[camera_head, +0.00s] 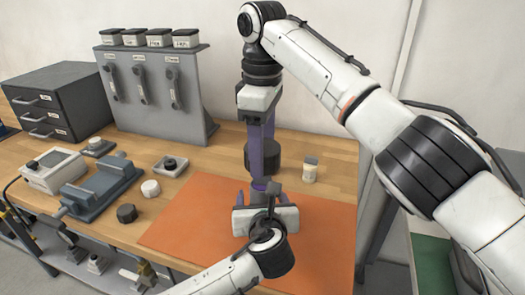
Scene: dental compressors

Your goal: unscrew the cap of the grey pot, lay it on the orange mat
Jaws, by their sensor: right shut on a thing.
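My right gripper (262,140) points straight down from the upper middle, its purple fingers shut at the top of a dark grey cylinder (264,158). This looks like the grey pot with its cap; the fingers hide the seam, so I cannot tell whether the cap is apart from the pot. The cylinder shows at the back edge of the orange mat (190,225); I cannot tell whether it stands or is held up. My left gripper (262,196) is in front of it over the mat, its purple fingers spread apart, with nothing visible between them.
A small cream jar with a grey lid (310,171) stands right of the cylinder. Left of the mat are a black round knob (127,213), a white round piece (150,188) and a blue-grey vise (103,188). The mat's left and right parts are bare.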

